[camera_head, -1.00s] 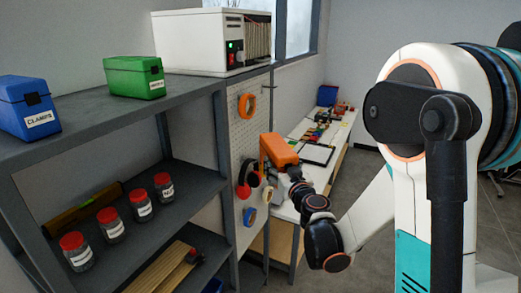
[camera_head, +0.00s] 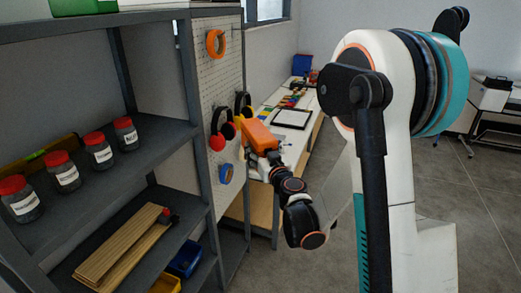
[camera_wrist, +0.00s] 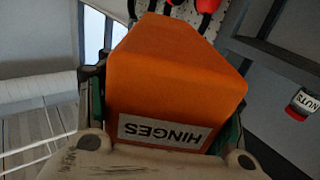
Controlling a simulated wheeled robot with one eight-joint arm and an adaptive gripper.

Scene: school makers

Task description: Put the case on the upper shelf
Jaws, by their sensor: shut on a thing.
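The case is an orange box (camera_head: 258,137) with a white label reading HINGES. My gripper (camera_head: 273,157) is shut on it and holds it in the air in front of the pegboard, to the right of the shelf unit. In the wrist view the case (camera_wrist: 170,80) fills the middle, its label upside down, between the fingers of my gripper (camera_wrist: 160,112). The upper shelf (camera_head: 125,17) shows only as a strip along the top edge of the head view. A green case (camera_head: 80,5) stands on it, mostly cut off. The rest of its top is out of view.
The middle shelf (camera_head: 100,185) holds several red-lidded jars (camera_head: 97,152). Wooden planks (camera_head: 120,245) and a blue bin (camera_head: 186,258) sit lower. The pegboard (camera_head: 215,90) carries orange tape (camera_head: 215,43) and headphones (camera_head: 221,130). A white worktable (camera_head: 270,125) stands behind.

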